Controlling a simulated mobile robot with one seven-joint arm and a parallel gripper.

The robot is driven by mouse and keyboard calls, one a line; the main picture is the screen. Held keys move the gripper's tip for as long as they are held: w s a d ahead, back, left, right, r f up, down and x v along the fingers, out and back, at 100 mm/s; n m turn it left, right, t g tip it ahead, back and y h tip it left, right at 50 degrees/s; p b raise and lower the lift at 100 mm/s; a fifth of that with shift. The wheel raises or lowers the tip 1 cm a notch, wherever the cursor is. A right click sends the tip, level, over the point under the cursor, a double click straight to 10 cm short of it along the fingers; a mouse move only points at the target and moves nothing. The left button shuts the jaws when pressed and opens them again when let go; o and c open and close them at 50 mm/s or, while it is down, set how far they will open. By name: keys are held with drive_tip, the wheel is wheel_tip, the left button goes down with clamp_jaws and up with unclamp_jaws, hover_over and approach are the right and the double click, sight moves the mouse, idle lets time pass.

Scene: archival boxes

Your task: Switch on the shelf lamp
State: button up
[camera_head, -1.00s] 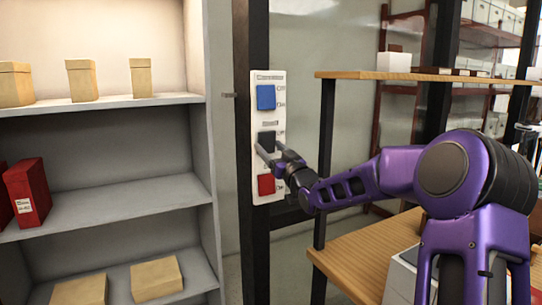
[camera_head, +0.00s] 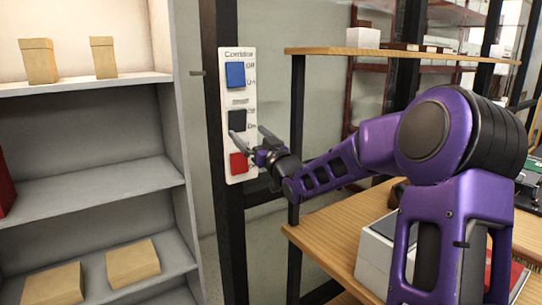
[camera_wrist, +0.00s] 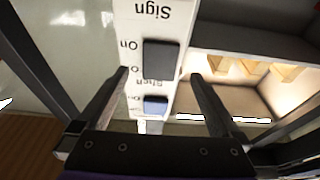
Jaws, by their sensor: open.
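A white switch panel (camera_head: 238,110) is fixed to a dark post. It carries a blue rocker (camera_head: 235,75) at the top, labelled Corridor, a black rocker (camera_head: 237,121) in the middle and a red rocker (camera_head: 238,163) at the bottom. The wrist view shows the panel upside down. There the black rocker (camera_wrist: 160,58) sits between the Sign label and a blurred label that seems to read Shelf. My gripper (camera_head: 249,134) is open and empty in front of the panel, around the black rocker's height. Whether it touches the panel, and the rocker's position, I cannot tell.
A grey shelf unit (camera_head: 90,200) with tan boxes stands to the left of the post. A wooden table (camera_head: 340,235) with a white box (camera_head: 375,255) is on the right, below a wooden shelf board (camera_head: 400,54). My arm reaches across above the table.

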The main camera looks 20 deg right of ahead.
drive_tip(key=v, duration=1.2)
drive_tip(key=shift+s, duration=0.35)
drive_tip(key=shift+d+f, duration=0.1)
